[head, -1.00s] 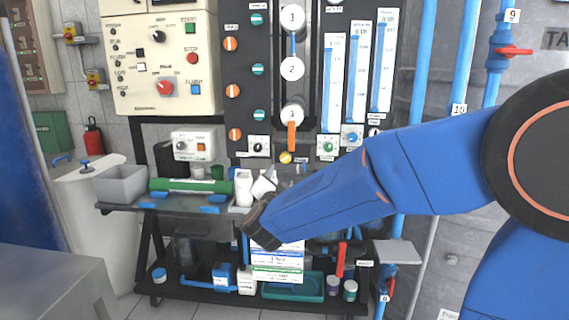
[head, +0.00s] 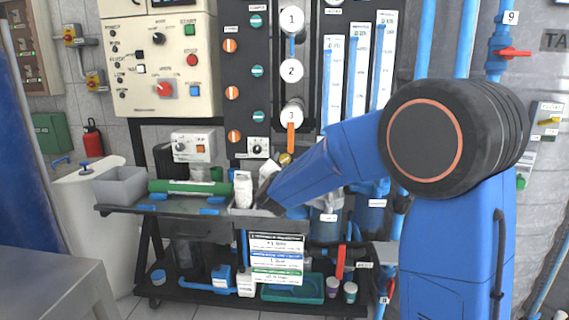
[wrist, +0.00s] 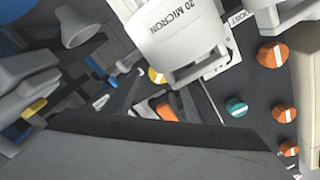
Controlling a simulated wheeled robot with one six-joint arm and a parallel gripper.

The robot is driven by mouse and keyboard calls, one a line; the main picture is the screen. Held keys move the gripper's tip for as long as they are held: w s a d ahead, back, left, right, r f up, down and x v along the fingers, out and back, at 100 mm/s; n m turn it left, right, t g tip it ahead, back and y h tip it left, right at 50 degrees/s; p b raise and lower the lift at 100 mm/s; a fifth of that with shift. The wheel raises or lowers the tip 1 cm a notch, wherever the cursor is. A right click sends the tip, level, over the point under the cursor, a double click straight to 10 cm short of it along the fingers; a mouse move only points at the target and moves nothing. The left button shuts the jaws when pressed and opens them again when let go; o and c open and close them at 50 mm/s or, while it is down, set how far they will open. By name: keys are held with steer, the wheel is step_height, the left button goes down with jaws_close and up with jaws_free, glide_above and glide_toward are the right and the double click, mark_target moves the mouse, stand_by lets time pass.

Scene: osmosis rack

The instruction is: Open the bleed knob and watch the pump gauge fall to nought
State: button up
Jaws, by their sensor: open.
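The knob for bleeding cannot be picked out by a readable label. A small yellow knob (head: 285,158) sits low on the dark panel, under the disc numbered 3, just above my forearm. A yellow knob also shows in the wrist view (wrist: 157,75), beside a white block marked 20 MICRON. My gripper (head: 268,172) is at the panel's lower front, left of and a little below the yellow knob and apart from it. It is open and partly hidden by my wrist. I cannot make out a pump gauge or its needle in either view.
Orange and teal knobs line the panel's left, also in the wrist view (wrist: 237,107). An orange lever (head: 291,138) hangs below disc 3. A grey bin (head: 120,185) is further left.

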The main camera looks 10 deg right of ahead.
mark_target(285, 159)
steer(key=shift+x, duration=1.2)
steer(key=shift+c, duration=0.2)
steer(key=c, duration=1)
steer(key=shift+n, duration=2.9)
steer(key=shift+a, duration=0.1)
